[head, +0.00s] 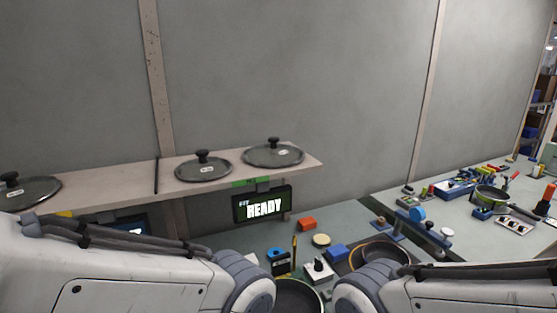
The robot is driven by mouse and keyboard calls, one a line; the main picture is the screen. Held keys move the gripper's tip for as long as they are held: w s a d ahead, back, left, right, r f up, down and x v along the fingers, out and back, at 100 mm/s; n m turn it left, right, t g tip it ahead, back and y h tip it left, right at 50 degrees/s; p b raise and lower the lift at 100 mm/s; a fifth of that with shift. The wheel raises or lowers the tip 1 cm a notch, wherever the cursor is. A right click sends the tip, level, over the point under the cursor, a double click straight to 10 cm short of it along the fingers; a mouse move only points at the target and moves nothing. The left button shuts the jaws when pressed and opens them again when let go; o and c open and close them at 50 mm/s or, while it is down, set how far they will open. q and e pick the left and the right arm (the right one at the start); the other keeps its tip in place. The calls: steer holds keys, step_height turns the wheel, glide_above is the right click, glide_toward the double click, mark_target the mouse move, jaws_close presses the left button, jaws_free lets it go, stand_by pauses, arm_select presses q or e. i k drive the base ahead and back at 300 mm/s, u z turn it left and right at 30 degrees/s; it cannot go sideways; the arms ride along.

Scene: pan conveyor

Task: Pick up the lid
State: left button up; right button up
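Three dark round lids with black knobs and white labels lie on a wall shelf (110,188) in the head view. One lid (255,155) is at the shelf's right end, a second lid (190,172) is just left of it, and a third lid (40,192) is at the far left, cut by the picture edge. My left and right arms cross the bottom of the view below the shelf. Neither gripper shows, and no lid is seen held.
Below are a dark pan (299,296), partly hidden, a red block (307,224) and a blue block (337,253). At right a bench holds another pan (490,193) and several small items.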

mark_target(273, 154)
steer(key=z, duration=0.8)
steer(key=i, duration=0.55)
steer(key=u, duration=0.1)
